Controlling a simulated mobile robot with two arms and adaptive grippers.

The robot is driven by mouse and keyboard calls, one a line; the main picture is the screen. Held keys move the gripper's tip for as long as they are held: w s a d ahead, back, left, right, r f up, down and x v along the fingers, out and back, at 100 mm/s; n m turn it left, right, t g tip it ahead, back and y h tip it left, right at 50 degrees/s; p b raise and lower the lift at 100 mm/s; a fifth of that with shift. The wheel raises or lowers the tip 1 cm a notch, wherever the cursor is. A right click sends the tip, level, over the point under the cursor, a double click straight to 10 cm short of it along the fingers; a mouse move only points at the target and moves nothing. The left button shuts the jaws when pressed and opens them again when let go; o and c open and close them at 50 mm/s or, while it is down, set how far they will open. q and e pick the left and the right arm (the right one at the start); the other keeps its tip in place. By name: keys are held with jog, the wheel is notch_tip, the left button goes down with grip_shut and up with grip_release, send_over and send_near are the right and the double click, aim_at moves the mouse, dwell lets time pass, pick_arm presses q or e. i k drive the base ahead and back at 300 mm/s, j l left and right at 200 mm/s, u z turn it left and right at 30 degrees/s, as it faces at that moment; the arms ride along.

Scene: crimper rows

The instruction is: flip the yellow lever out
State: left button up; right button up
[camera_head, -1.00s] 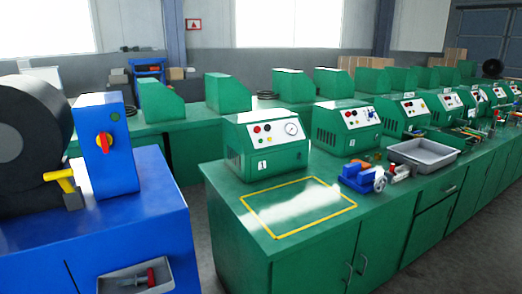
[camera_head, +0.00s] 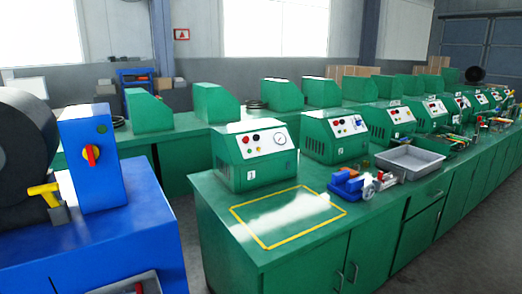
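The yellow lever (camera_head: 43,193) is at the left of the head view, on the blue machine (camera_head: 120,225). It slopes gently, its left end at the side of the large black drum (camera_head: 22,140) and its right end by a small grey block (camera_head: 59,215). A blue control box (camera_head: 92,165) with a red and yellow rotary switch (camera_head: 91,155) stands just right of it. Neither of my grippers shows in the head view.
A green bench (camera_head: 290,240) stands to the right, with a yellow outlined area, green control boxes (camera_head: 255,155), a blue vise (camera_head: 345,182) and a grey tray (camera_head: 410,158). An open drawer (camera_head: 125,284) juts from the blue machine. Grey floor lies between them.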

aim_at(46, 190)
jog(key=u, duration=1.3)
